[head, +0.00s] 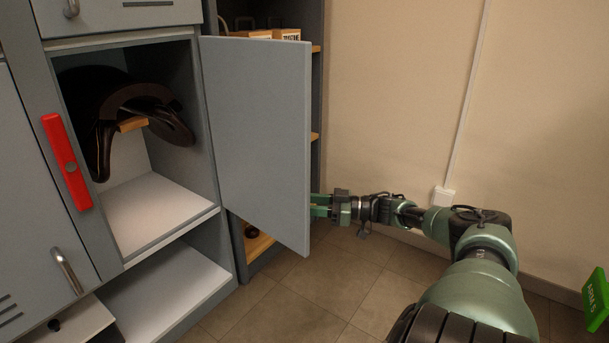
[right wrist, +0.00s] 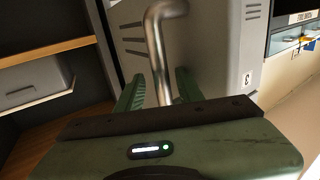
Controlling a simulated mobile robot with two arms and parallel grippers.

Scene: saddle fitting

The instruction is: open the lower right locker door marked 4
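The grey locker door (head: 260,140) stands wide open, swung out to the right, with its inner face toward me. The compartment behind it shows a dark saddle (head: 140,105) on a wooden rest above a pale floor (head: 160,205). My right gripper (head: 318,205) is at the door's outer side, near its free edge. In the right wrist view the metal handle (right wrist: 158,50) rises between my right gripper's fingers (right wrist: 160,90), which look spread with a gap on each side. A label on the grey panel looks like a 3. My left gripper is out of view.
A red bar (head: 68,165) is on the frame left of the compartment. A closed door with a handle (head: 67,270) is at lower left. A wooden-shelved unit (head: 315,90) stands behind the open door. The tiled floor (head: 300,300) in front is clear.

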